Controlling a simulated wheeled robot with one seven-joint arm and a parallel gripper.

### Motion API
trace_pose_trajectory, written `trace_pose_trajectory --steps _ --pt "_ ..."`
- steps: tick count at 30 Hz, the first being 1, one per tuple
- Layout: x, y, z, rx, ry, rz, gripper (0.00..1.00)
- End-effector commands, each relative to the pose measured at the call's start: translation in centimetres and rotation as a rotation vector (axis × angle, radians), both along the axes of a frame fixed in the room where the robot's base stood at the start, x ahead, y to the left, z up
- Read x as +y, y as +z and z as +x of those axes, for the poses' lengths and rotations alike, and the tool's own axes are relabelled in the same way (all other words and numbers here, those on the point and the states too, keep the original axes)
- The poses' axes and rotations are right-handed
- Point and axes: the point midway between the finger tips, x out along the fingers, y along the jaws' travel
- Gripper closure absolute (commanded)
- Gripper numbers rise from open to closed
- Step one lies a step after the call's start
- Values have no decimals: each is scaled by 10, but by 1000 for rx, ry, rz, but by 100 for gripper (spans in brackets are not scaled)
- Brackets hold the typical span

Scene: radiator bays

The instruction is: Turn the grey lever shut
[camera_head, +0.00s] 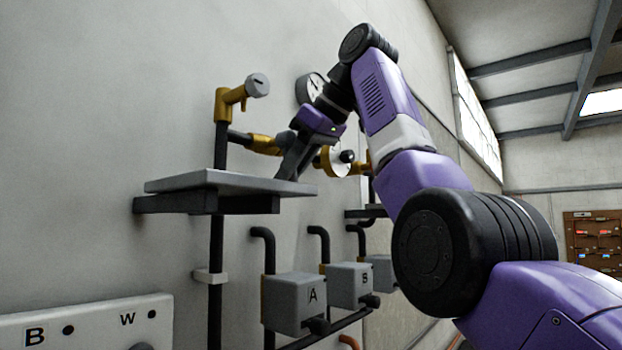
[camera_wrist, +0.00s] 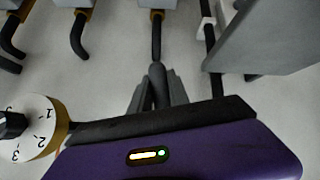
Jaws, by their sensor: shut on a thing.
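In the wrist view, my gripper (camera_wrist: 157,97) has its two grey fingers closed around a dark grey, round-ended bar, the grey lever (camera_wrist: 157,76). In the head view, my gripper (camera_head: 289,168) points down just above the right end of the grey shelf, in front of the wall. A brass valve body (camera_head: 262,143) on a dark pipe sits directly behind and left of it. The lever cannot be made out in the head view, where the fingers and my wrist cover that spot.
A grey shelf (camera_head: 215,182) sticks out just below my gripper. It also shows at the right in the wrist view (camera_wrist: 270,35). A numbered dial (camera_wrist: 36,128) is close at the left. Grey boxes marked A (camera_head: 294,302) and B (camera_head: 350,285) hang lower.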

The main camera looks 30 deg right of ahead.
Motion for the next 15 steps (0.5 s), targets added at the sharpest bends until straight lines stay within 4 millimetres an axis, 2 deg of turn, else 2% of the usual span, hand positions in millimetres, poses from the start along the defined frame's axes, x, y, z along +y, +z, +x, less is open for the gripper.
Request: trace_pose_trajectory --steps 6,15 --pt "9 -3 -2 48 0 113 100" --pt "13 -3 -4 72 0 183 100"
